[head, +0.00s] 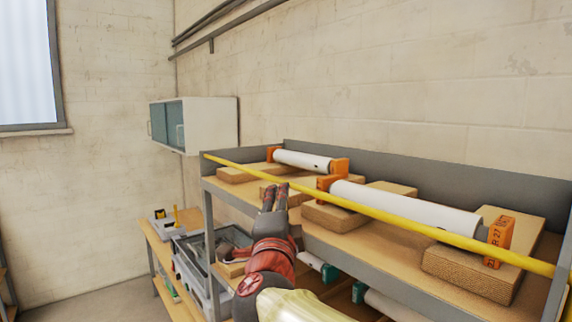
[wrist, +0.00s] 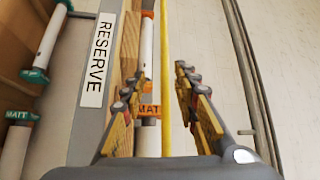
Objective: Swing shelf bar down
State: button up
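The shelf bar (head: 400,217) is a long thin yellow bar running across the front of the top shelf, from its left end to the right edge of the head view. My gripper (head: 275,190) points up at the bar's left part, its fingertips close to it. In the wrist view the bar (wrist: 165,60) runs as a yellow line between the two fingers of my gripper (wrist: 164,90). The fingers are spread, with a visible gap on each side of the bar. I cannot tell how deep the bar sits between them.
White rolls with orange ends, such as the long roll (head: 400,203), lie on brown blocks on the top shelf (head: 340,246). A "RESERVE" label (wrist: 97,60) is on the shelf edge. A grey bin (head: 190,265) and a wall cabinet (head: 210,125) are to the left.

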jog(key=shift+m+h, duration=0.7)
jog(key=x, duration=0.2)
jog(key=p+x, duration=0.1)
jog(key=x, duration=0.2)
jog(key=p+x, duration=0.1)
jog(key=x, duration=0.2)
jog(key=shift+d+r, duration=0.1)
jog(key=shift+r, duration=0.3)
jog(key=shift+c, duration=0.6)
grip_shut()
